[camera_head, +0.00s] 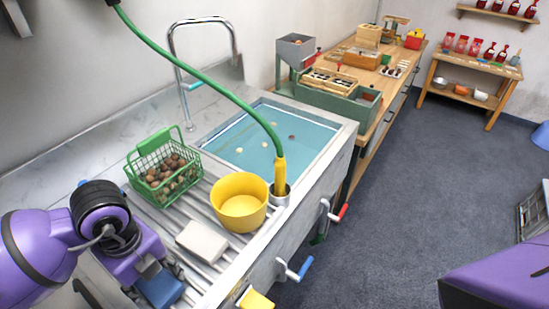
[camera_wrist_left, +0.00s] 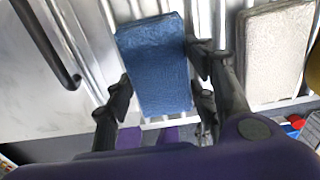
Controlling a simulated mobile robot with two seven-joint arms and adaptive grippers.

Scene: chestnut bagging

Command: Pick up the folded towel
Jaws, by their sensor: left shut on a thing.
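The folded towel is a blue block-like bundle (camera_head: 161,288) at the lower left of the head view, at the near end of the ribbed drainboard. It shows larger in the left wrist view (camera_wrist_left: 156,65), between the fingers. My left gripper (camera_head: 150,274) is shut on the blue towel, with fingers on both sides of it (camera_wrist_left: 160,82). The gripper hides part of the towel in the head view. I cannot tell whether the towel touches the drainboard.
A white folded block (camera_head: 202,242) lies right of the towel, and it also shows in the left wrist view (camera_wrist_left: 275,55). A yellow bowl (camera_head: 238,212) and a green basket (camera_head: 190,190) of chestnuts stand behind. The water-filled sink (camera_head: 225,147) lies beyond. A green hose arches above.

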